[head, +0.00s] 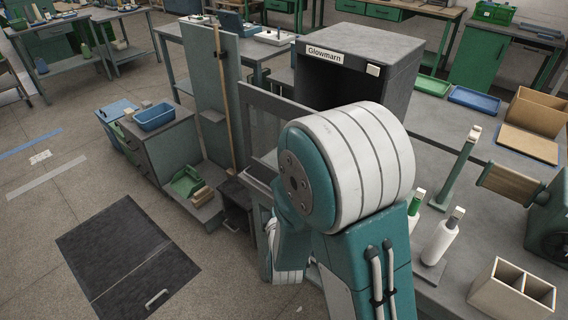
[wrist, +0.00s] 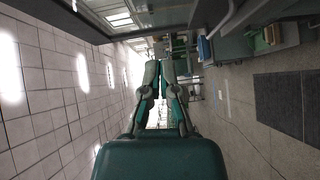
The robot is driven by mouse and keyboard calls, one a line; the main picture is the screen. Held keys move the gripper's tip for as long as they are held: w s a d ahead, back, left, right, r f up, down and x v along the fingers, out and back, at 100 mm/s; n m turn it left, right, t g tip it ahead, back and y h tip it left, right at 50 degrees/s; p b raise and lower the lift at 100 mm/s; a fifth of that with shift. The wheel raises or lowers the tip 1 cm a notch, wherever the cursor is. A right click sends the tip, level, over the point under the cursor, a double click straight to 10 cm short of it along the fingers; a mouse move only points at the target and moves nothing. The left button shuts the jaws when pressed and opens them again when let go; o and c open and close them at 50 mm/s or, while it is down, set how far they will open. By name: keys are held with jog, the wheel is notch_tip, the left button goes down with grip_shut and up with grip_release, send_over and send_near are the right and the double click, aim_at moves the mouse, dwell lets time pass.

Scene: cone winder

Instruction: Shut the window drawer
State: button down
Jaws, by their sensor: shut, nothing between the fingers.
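A grey framed panel with a see-through pane (head: 262,128) stands in front of the open dark box labelled Glowmarn (head: 385,50). It may be the window drawer, but I cannot tell for sure, nor how far out it is. My arm covers its right part and the box's lower front. In the wrist view my gripper (wrist: 160,64) is shut and empty, its two green and grey fingers close together. It points along the room, and no contact with anything shows. In the head view the gripper itself cannot be made out behind my arm.
A tall grey panel with a wooden pole (head: 224,90) stands left of the frame. A low grey cabinet holds a blue bin (head: 154,117), with a green dustpan (head: 186,181) beside it. White cones (head: 440,240) stand at the right.

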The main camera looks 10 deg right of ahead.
jog(key=w+d, duration=0.4)
jog(key=w, duration=0.8)
jog(key=shift+d+f+n+t, duration=0.2)
jog(key=shift+n+t, duration=0.1)
jog(key=shift+n, duration=0.1)
